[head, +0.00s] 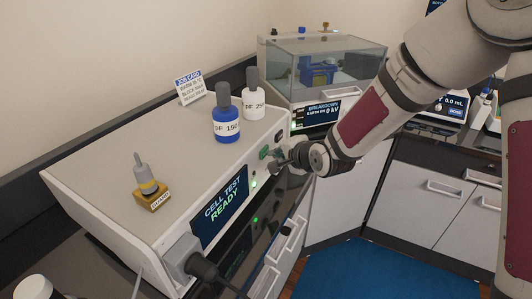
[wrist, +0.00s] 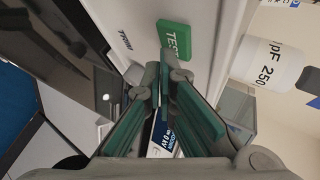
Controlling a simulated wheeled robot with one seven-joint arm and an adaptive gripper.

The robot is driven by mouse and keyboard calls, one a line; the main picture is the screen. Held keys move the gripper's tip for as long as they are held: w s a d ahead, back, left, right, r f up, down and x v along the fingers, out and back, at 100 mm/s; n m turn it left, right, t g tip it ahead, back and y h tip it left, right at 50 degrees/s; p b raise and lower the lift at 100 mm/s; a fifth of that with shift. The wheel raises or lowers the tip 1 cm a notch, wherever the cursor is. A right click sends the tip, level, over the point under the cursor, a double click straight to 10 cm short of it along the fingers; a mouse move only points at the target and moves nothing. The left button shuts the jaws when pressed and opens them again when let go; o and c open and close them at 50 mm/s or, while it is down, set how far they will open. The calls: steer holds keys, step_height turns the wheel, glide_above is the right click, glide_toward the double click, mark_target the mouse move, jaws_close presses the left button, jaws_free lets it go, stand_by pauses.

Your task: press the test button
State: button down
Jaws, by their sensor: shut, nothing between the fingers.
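The test button is a green block marked TEST (wrist: 173,40) on the pale front panel of the cell tester in the wrist view. In the head view a small green button (head: 264,153) shows on the tester's front, just left of my gripper. My gripper (head: 272,167) is shut and empty, close to that panel. In the wrist view its fingertips (wrist: 167,62) meet just beside the lower edge of the TEST button. I cannot tell whether they touch it. The tester (head: 110,150) has a screen (head: 220,211) reading CELL TEST READY.
A blue bottle (head: 226,118) and a white bottle (head: 254,100) stand on the tester, with a yellow-based guard piece (head: 150,188) nearer. A breakdown unit (head: 320,115) with a clear cover stands behind. A grey plug and cable (head: 190,262) project from the tester's near front.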

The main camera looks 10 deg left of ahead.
steer(key=shift+w+a, duration=0.15)
steer(key=shift+a, duration=0.2)
stand_by(0.9)
steer(key=shift+d, duration=0.1)
steer(key=shift+s+d, duration=0.35)
steer(key=shift+d, duration=0.25)
steer(key=shift+d+p, duration=0.1)
steer(key=shift+p, duration=0.2)
steer(key=shift+s+d+p, duration=0.25)
steer(key=shift+d+p, duration=0.05)
steer(key=shift+d, duration=0.45)
steer(key=shift+s+d+p, duration=0.3)
steer(key=shift+d+p, duration=0.05)
steer(key=shift+d, duration=0.45)
steer(key=shift+s+d+p, duration=0.25)
steer(key=shift+d+p, duration=0.05)
steer(key=shift+d, duration=0.45)
